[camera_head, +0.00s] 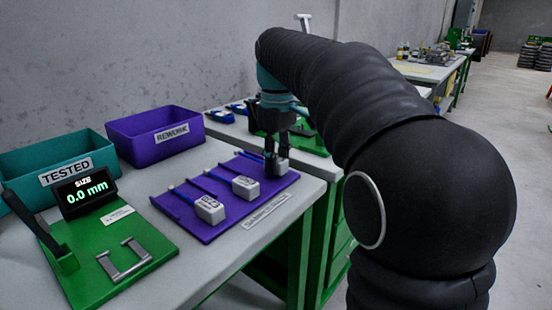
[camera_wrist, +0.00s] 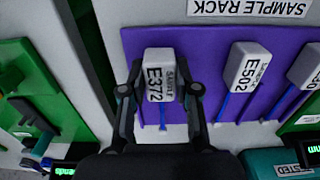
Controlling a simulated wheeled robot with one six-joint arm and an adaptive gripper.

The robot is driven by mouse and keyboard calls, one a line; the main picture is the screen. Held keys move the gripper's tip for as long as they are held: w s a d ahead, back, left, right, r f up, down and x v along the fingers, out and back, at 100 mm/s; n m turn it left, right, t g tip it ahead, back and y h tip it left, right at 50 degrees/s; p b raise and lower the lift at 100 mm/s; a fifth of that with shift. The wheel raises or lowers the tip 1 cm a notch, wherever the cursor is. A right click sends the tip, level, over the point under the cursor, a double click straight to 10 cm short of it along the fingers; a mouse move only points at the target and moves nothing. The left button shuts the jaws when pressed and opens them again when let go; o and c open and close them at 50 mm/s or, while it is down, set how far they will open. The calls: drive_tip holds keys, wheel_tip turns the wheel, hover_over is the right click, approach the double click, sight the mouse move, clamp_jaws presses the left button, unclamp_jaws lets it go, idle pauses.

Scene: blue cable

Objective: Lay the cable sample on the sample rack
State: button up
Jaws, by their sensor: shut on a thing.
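The purple sample rack (camera_head: 275,186) lies on the grey bench in the head view; it also shows in the wrist view (camera_wrist: 208,50). My gripper (camera_head: 277,158) points down over the rack's far right end. In the wrist view, my gripper (camera_wrist: 160,95) has its fingers on both sides of the pale block of the cable sample E372 (camera_wrist: 159,65) and is shut on it. Its blue cable shows below the block, partly hidden. The block is over the rack; whether it touches cannot be told. Sample E502 (camera_head: 245,187) and another sample (camera_head: 210,209) lie on the rack beside it.
A green measuring fixture (camera_head: 105,245) with a 0.0 mm display (camera_head: 87,190) is at left. Another bench with a green tray stands beyond the gripper.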

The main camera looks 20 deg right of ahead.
drive_tip(key=shift+f, duration=0.55)
idle(0.4)
drive_tip(key=o, duration=1)
drive_tip(key=shift+r, duration=0.1)
drive_tip(key=shift+r+p, duration=1.25)
drive_tip(key=shift+r, duration=4.15)
